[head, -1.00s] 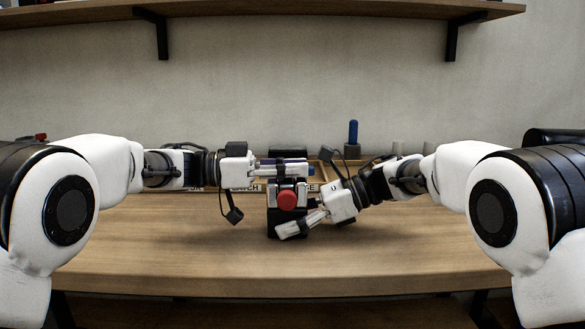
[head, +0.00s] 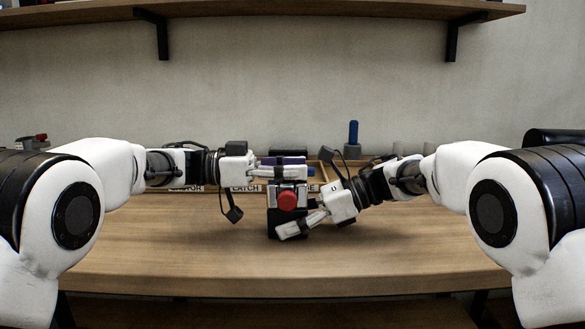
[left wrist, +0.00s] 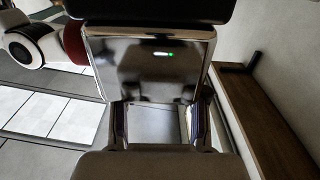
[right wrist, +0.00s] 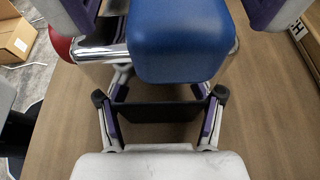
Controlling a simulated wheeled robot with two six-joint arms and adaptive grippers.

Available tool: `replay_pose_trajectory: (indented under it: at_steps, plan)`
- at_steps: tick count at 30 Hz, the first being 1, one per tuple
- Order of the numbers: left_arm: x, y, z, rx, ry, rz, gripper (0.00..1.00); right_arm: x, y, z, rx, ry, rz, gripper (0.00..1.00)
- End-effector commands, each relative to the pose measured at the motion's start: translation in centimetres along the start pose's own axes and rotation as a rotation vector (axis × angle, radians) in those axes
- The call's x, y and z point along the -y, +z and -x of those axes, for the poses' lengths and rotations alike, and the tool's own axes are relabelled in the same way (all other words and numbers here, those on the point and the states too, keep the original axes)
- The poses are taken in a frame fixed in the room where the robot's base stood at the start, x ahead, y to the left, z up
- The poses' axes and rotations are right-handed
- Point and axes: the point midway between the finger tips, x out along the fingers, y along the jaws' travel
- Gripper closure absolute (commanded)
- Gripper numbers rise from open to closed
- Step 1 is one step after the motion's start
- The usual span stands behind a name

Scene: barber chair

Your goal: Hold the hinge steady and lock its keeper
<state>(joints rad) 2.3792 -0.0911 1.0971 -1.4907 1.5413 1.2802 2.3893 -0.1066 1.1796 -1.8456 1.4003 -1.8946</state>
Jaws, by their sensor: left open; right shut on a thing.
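The hinge is a dark upright unit with a chrome block (head: 300,187) and a round red knob (head: 287,201) on its front, probably the keeper. In the left wrist view its chrome plate (left wrist: 150,65) fills the upper middle. My left gripper (head: 287,162) is open at the unit's top, its fingers (left wrist: 162,125) near the plate's lower edge; contact is unclear. My right gripper (head: 284,232) is low at the unit's front, shut on its black lower part (right wrist: 160,112). In the right wrist view, a blue block (right wrist: 180,40) stands just beyond these fingers, hiding part of the chrome.
A shallow wooden tray (head: 328,172) with printed labels lies behind the arms. A blue upright handle (head: 353,133) stands at the back. A wall shelf (head: 300,12) is above. The front of the wooden table (head: 200,260) is clear.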

Motion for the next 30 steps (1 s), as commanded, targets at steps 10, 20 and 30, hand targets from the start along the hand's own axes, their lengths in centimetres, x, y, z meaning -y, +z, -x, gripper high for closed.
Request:
replay_pose_trajectory:
  at_steps: [10, 20, 30]
  plan:
    - [0.1, -0.1, 6.7, -0.004, -0.003, 0.0, 0.56, 0.0, 0.0, 0.0, 0.0, -0.001, 0.0, 0.97]
    - [0.0, 0.0, 11.9, -0.002, -0.001, 0.0, 0.56, 0.0, 0.1, 0.0, 0.001, -0.001, 0.0, 0.97]
    - [0.0, 0.0, 12.0, -0.001, 0.0, 0.0, 0.56, 0.0, 0.1, 0.0, 0.001, -0.001, 0.0, 0.3]
